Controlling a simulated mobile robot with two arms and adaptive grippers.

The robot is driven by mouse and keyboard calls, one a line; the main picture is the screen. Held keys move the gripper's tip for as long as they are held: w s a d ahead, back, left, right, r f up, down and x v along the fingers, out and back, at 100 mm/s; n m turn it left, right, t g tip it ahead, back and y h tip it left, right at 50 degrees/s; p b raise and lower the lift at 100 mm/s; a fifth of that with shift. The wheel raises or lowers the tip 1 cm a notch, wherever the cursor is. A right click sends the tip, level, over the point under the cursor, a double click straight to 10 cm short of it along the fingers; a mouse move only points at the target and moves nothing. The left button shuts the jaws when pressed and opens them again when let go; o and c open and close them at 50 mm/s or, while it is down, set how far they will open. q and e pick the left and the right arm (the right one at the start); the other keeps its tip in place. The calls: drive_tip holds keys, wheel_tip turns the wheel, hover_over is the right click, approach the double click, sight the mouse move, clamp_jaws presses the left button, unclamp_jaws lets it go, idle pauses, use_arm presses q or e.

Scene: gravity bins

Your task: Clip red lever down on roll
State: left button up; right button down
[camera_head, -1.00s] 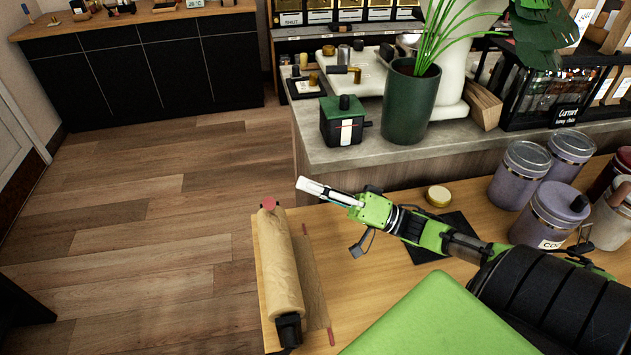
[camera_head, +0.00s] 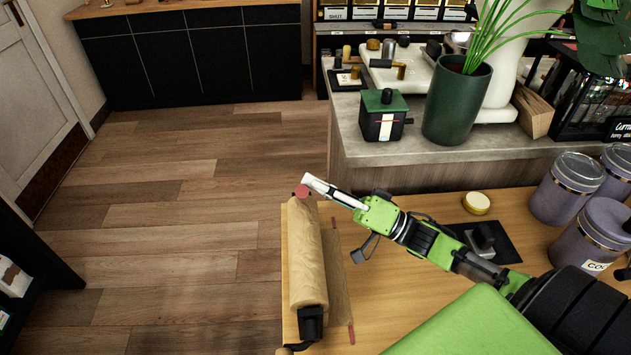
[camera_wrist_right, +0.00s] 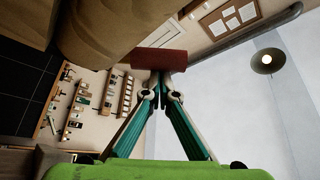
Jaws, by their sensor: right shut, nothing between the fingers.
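The brown paper roll (camera_head: 308,262) lies on its holder at the left end of the wooden counter. The red lever (camera_head: 302,191) stands at the far end of the roll. My right gripper (camera_head: 308,181) is shut and empty, with its fingertips beside the red lever at the roll's far end. In the right wrist view the shut fingertips (camera_wrist_right: 160,74) meet just under the red lever (camera_wrist_right: 159,62), and the roll (camera_wrist_right: 100,30) fills the upper left. Whether the fingertips touch the lever is not clear. My left gripper is not in view.
Purple canisters (camera_head: 566,190) stand farther right. A raised grey worktop (camera_head: 400,152) with a dark green box (camera_head: 383,117) and a plant pot (camera_head: 457,102) rises behind.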

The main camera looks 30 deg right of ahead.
sight(316, 214)
drive_tip(key=shift+s+p, duration=0.15)
drive_tip(key=shift+p, duration=0.2)
drive_tip(key=shift+s+a+f+n+y+b, duration=0.3)
drive_tip(key=shift+s+f+n+y+b, duration=0.2)
drive_tip(key=shift+f+n+b, duration=0.35)
drive_tip(key=shift+s+a+r+p, duration=0.15)
drive_tip(key=shift+s+p, duration=0.15)
drive_tip(key=shift+p, duration=0.35)
drive_tip(key=shift+s+a+f, duration=0.1)
drive_tip(key=shift+s+f, duration=0.1)
drive_tip(key=shift+f, duration=0.4)
